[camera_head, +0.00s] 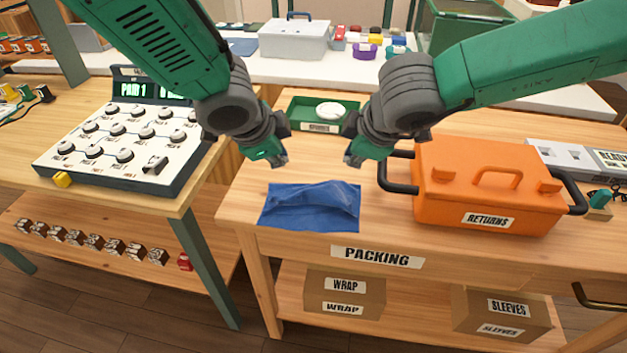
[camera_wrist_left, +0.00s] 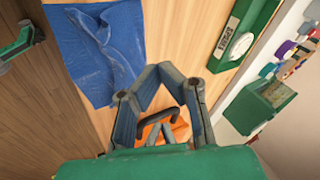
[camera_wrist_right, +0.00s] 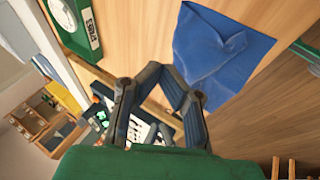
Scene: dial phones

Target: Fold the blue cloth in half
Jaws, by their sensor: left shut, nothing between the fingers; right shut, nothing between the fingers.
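The blue cloth (camera_head: 290,208) lies on the wooden packing table near its front edge. It is wrinkled, with a raised ridge across its upper right part. The cloth also shows in the left wrist view (camera_wrist_left: 88,50) and in the right wrist view (camera_wrist_right: 222,60), apart from the fingers in both. My left gripper (camera_head: 279,158) is shut and empty, above the table and behind the cloth's left part. My right gripper (camera_head: 350,159) is shut and empty, behind the cloth's right part. Neither gripper touches the cloth.
An orange returns case (camera_head: 490,185) with black side handles stands right of the cloth. A green tray (camera_head: 300,112) holding a white round object sits behind the grippers. A white dial panel (camera_head: 125,135) is on the left table. A gap separates the two tables.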

